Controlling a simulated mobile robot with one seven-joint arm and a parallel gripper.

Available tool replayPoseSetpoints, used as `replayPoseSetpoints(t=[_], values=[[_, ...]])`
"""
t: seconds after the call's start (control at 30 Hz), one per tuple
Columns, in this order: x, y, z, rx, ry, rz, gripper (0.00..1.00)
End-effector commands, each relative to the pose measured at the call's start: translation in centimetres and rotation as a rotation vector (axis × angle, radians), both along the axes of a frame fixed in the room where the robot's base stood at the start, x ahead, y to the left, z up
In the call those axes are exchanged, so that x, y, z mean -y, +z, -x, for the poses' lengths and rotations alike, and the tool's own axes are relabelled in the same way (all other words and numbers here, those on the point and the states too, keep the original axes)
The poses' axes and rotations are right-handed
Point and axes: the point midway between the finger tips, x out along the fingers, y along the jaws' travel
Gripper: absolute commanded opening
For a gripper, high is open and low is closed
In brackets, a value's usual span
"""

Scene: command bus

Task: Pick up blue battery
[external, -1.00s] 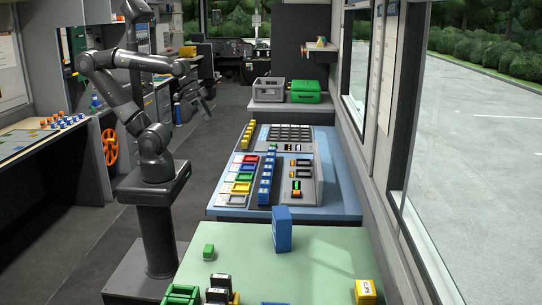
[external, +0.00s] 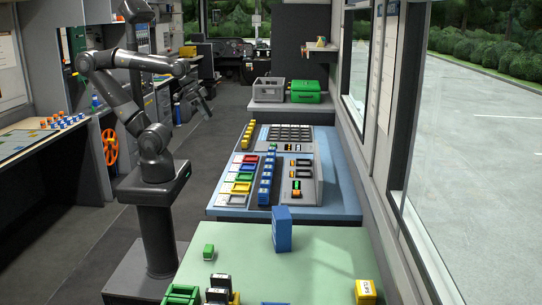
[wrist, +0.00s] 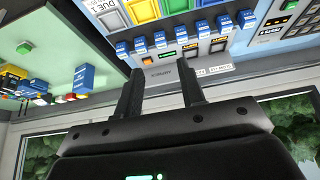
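Several blue blocks that may be batteries (external: 266,178) stand in a row on the grey control console. In the wrist view the row of blue blocks (wrist: 160,40) runs across the top, with pale labels. A larger blue box (external: 281,229) stands upright on the green table; it also shows in the wrist view (wrist: 84,77). I cannot tell which of these is the blue battery. My gripper (external: 207,104) is up in the air left of the console, away from all of them. In the wrist view its two fingers (wrist: 160,80) are apart with nothing between them.
The green table (external: 325,270) also holds a small green block (external: 208,251), a green crate (external: 181,294), black-and-yellow items (external: 219,290) and a yellow box (external: 365,292). A grey crate (external: 268,90) and a green case (external: 305,91) stand behind the console. Windows line the right side.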

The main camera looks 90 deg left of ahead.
Motion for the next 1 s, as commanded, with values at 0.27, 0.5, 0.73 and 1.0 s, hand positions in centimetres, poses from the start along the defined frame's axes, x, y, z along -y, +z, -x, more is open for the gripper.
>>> replayPoseSetpoints(t=[0.27, 0.5, 0.73, 1.0], values=[[0.0, 0.0, 0.0, 0.000, 0.000, 0.000, 0.58], [0.0, 0.0, 0.0, 0.000, 0.000, 0.000, 0.62], [-0.2, -0.6, -2.1, -0.015, 0.003, -0.012, 0.62], [-1.2, -3.8, -8.9, -0.048, 0.002, -0.036, 0.62]])
